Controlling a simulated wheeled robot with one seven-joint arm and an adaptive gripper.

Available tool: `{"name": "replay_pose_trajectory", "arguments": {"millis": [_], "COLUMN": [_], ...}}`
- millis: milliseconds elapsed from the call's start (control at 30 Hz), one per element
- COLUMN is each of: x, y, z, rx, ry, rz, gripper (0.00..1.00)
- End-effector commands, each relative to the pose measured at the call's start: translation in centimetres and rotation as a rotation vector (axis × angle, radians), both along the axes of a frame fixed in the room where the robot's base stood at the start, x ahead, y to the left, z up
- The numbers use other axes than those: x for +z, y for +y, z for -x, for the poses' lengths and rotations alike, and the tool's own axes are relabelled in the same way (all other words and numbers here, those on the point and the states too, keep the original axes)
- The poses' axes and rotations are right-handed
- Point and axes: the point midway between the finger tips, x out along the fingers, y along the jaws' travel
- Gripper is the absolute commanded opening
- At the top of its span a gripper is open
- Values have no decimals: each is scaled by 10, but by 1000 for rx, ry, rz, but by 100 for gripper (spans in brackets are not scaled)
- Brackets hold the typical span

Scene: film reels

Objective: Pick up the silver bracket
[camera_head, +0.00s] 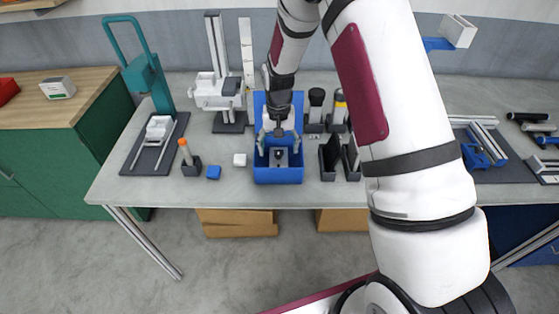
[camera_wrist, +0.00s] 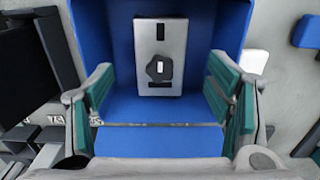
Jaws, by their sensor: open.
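The silver bracket (camera_wrist: 178,52) is a flat grey rectangular piece with dark slots and a black knob-like part in its middle. It lies inside a blue bin (camera_wrist: 110,145), toward the top of the wrist view. In the head view the bracket (camera_head: 287,160) shows small between my fingers, in the bin (camera_head: 279,176). My gripper (camera_wrist: 160,82) is open and empty, with teal pads on either side and the bracket ahead between them. In the head view my gripper (camera_head: 279,148) points down over the bin. I cannot tell the exact height gap.
A blue block (camera_head: 213,172) and a white block (camera_head: 240,160) lie left of the bin. Dark upright holders (camera_head: 328,160) stand close on its right. A white-and-grey stand (camera_head: 216,90) and a teal press (camera_head: 150,80) stand at left. The table's front edge is near the bin.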

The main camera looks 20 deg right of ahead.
Motion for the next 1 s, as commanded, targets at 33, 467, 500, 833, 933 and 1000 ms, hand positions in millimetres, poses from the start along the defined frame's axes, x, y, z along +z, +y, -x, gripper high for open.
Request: {"name": "replay_pose_trajectory", "arguments": {"millis": [33,467,500,833,933,1000], "x": [-6,-42,-47,-66,-66,-66], "y": [0,-1,-1,-1,-1,-1], "z": [1,-1,-1,-3,-3,-3], "rx": [0,0,-1,0,0,0], "ry": [2,2,2,-1,-1,-1], "rz": [-1,0,0,0,0,0], "gripper": [73,73,73,73,73,62]}}
